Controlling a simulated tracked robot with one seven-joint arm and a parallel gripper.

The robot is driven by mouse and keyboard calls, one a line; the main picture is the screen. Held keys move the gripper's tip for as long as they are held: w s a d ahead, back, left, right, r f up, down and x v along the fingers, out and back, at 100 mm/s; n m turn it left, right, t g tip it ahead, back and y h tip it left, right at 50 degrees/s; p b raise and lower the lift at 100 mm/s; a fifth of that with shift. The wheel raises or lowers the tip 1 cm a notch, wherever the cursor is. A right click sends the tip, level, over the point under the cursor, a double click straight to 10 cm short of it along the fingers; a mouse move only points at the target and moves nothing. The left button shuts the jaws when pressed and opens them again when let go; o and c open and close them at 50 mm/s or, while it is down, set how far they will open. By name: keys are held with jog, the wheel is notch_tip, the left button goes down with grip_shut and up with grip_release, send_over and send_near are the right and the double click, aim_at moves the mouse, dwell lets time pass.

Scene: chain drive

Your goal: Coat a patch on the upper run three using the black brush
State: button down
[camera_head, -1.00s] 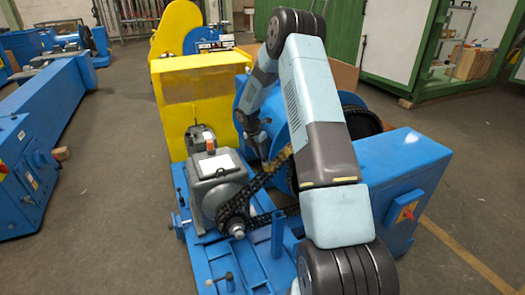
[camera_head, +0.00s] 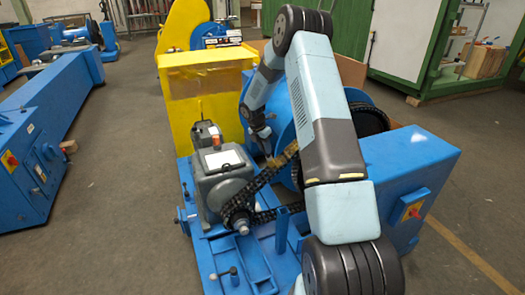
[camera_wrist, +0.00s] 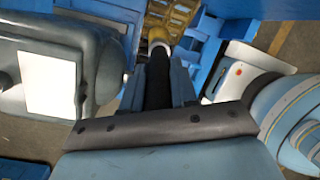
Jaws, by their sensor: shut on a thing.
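My gripper (camera_wrist: 158,88) is shut on the black brush (camera_wrist: 158,70), whose dark handle points away from the wrist. A pale band and tip (camera_wrist: 160,44) show at the brush's far end. Just beyond it in the wrist view are yellow-brown chain links (camera_wrist: 176,14); I cannot tell if the tip touches them. In the head view my gripper (camera_head: 264,140) is above and behind the chain's sloping upper run (camera_head: 266,174). That run is dark near the small sprocket and yellow-brown higher up. My arm hides part of it. No number marking is readable.
A grey motor (camera_head: 222,182) stands left of the chain and close to the gripper, also in the wrist view (camera_wrist: 100,75). A large blue drum (camera_head: 284,122) and a blue cabinet (camera_head: 415,165) are to the right. A yellow guard (camera_head: 205,105) stands behind.

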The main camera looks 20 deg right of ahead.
jog(key=d+r, duration=1.1)
jog(key=d, duration=0.4)
jog(key=shift+w+r, duration=0.2)
jog(key=shift+r, duration=0.15)
dwell(1.8)
jog(key=shift+a, duration=0.1)
jog(key=a+f, duration=1.2)
jog(key=a, duration=0.4)
jog(key=shift+s+f, duration=0.25)
jog(key=shift+f, duration=0.1)
dwell(2.0)
jog(key=shift+a, duration=0.15)
